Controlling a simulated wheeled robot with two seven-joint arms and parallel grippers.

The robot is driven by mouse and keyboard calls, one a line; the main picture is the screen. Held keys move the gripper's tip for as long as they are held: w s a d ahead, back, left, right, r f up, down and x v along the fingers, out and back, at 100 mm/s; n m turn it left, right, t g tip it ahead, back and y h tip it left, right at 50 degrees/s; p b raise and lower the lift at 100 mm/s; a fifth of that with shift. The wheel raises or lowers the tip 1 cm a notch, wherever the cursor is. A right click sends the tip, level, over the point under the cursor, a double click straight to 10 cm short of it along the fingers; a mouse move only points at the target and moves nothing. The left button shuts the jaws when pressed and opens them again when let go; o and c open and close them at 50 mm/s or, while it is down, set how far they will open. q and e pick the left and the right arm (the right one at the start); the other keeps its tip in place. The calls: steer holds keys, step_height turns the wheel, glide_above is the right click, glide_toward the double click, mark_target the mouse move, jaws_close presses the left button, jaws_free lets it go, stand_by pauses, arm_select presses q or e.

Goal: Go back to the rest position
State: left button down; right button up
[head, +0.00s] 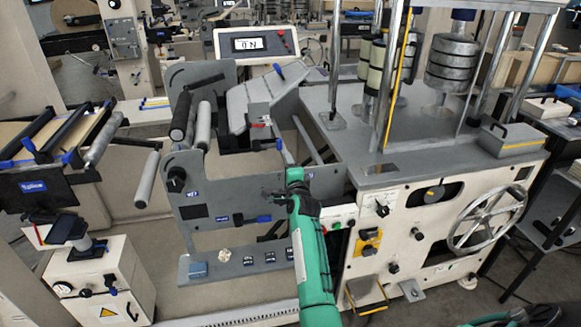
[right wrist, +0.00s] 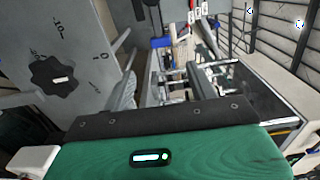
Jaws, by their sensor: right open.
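My right arm (head: 315,255), green and black, reaches up from the bottom middle of the head view. My right gripper (head: 281,193) is at its far end, in front of the grey front panel (head: 215,195) of the unwind machine. It is open, and I see nothing held; its fingertips are small and hard to make out. In the right wrist view, a green housing with a black strip fills the bottom. A grey panel with a black dial knob (right wrist: 60,79) stands close at the left there. My left gripper is not in view.
A cream cabinet with a spoked handwheel (head: 487,218) stands to the right. A small cream box (head: 95,285) is at the lower left. A grey shelf with labels (head: 235,262) lies below the panel.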

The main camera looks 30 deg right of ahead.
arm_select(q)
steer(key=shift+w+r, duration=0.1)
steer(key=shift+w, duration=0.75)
arm_select(e)
steer(key=shift+s+a+f, duration=0.1)
steer(key=shift+s+f, duration=0.05)
steer(key=shift+s, duration=0.15)
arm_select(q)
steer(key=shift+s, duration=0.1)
